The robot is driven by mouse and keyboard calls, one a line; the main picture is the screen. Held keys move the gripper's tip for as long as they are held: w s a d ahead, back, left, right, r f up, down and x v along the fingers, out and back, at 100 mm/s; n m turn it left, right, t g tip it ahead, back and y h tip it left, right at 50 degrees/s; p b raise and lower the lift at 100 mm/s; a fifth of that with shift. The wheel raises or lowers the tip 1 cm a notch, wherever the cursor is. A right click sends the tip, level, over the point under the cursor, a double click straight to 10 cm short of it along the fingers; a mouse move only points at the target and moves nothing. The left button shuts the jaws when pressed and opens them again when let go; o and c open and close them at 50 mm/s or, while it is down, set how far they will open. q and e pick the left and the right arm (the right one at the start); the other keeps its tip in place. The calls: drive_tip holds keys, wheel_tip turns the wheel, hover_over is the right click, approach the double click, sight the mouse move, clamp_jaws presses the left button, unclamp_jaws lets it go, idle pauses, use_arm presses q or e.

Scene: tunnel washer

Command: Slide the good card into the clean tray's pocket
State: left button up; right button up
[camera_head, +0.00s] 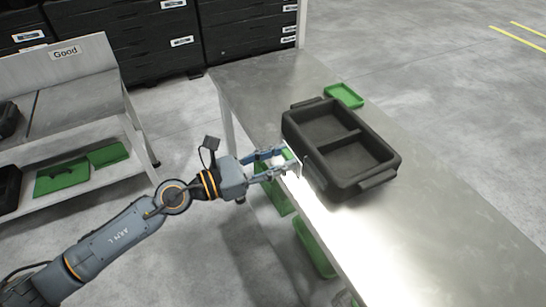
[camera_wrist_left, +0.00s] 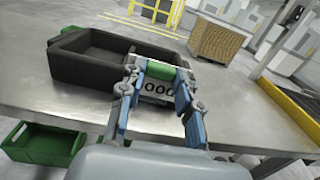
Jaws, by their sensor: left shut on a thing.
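The black tray (camera_head: 318,120) with two compartments lies on the metal table, and it also shows in the left wrist view (camera_wrist_left: 75,68). My left gripper (camera_head: 286,160) is shut on a card at the table's near edge, beside the tray's left side. The card (camera_wrist_left: 157,88) is white with dark lettering, partly hidden by the fingers; only "OO" and part of another letter read. A green part (camera_wrist_left: 160,70) shows between the fingertips. The card is close to the tray wall; I cannot tell whether it touches. The pocket cannot be made out. My right gripper is not in view.
The metal table (camera_head: 440,220) has free room right of the tray. A small green tray (camera_head: 344,95) lies behind it. Green bins (camera_head: 314,248) stand below. A shelf with a "Good" sign (camera_head: 65,53) is at left. A wooden crate (camera_wrist_left: 216,40) stands beyond.

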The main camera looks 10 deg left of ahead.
sight(318, 163)
use_arm(q)
drive_tip(key=shift+f+p+x, duration=0.2)
drive_tip(key=shift+x, duration=0.55)
drive_tip(key=shift+f+p+x, duration=0.15)
drive_tip(key=shift+x, duration=0.6)
drive_tip(key=shift+w+d+f+b, duration=0.45)
drive_tip(key=shift+d+f, duration=0.15)
drive_tip(key=shift+f, duration=0.1)
drive_tip(key=shift+w+d+f+b, duration=0.4)
drive_tip(key=shift+d+f+b, duration=0.1)
drive_tip(key=shift+d+f, duration=0.15)
drive_tip(key=shift+w+d+f+b, duration=0.45)
drive_tip(key=shift+d+f, duration=0.1)
drive_tip(key=shift+f, duration=0.2)
drive_tip(key=shift+s+r, duration=0.1)
drive_tip(key=shift+f+b, duration=0.3)
drive_tip(key=shift+f, duration=0.15)
drive_tip(key=shift+f+b, duration=0.4)
drive_tip(key=shift+f, duration=0.1)
